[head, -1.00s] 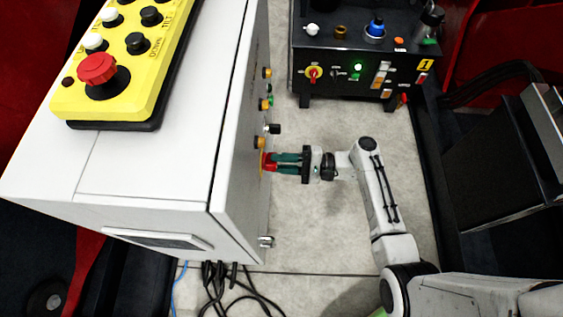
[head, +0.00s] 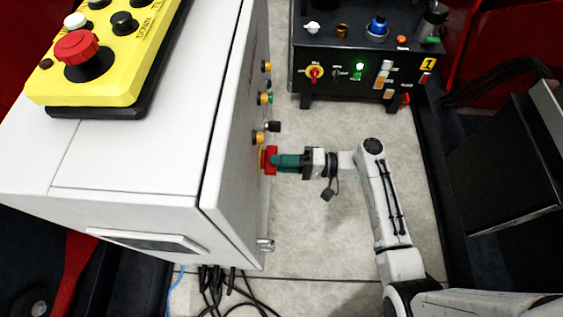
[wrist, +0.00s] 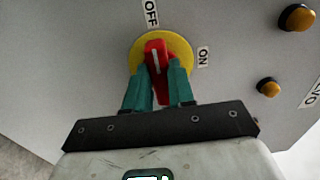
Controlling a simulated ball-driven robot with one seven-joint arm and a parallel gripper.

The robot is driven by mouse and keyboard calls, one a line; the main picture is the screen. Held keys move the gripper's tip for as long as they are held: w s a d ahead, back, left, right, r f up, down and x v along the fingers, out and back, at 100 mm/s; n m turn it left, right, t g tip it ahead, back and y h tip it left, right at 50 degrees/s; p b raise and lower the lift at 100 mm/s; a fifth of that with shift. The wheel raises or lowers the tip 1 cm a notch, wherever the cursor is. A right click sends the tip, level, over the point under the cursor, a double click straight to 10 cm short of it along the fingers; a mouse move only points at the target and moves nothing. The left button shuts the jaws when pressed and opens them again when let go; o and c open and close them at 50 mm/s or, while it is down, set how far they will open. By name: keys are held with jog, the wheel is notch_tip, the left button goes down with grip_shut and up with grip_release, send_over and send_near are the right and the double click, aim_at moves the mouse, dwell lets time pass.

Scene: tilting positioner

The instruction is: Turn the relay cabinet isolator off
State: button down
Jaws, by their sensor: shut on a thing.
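The relay cabinet (head: 130,150) is a large white box on the left in the head view. Its isolator, a red handle (wrist: 155,48) on a yellow round plate (wrist: 178,43), sits on the cabinet's right-facing panel. It also shows in the head view (head: 269,160). My gripper (wrist: 157,66) has its green fingers shut on both sides of the red handle. In the wrist view the handle's white line points up at the OFF label (wrist: 150,12), away from the ON label (wrist: 203,57).
A yellow pendant (head: 105,60) with a red stop button rests on the cabinet top. A black control box (head: 365,65) stands at the back. Cables (head: 225,290) lie on the floor below.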

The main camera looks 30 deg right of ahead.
dwell(0.4)
jog(key=c, duration=1)
grip_release()
jog(key=shift+o, duration=0.2)
jog(key=v, duration=1)
jog(key=shift+s+d, duration=0.25)
jog(key=shift+d, duration=0.05)
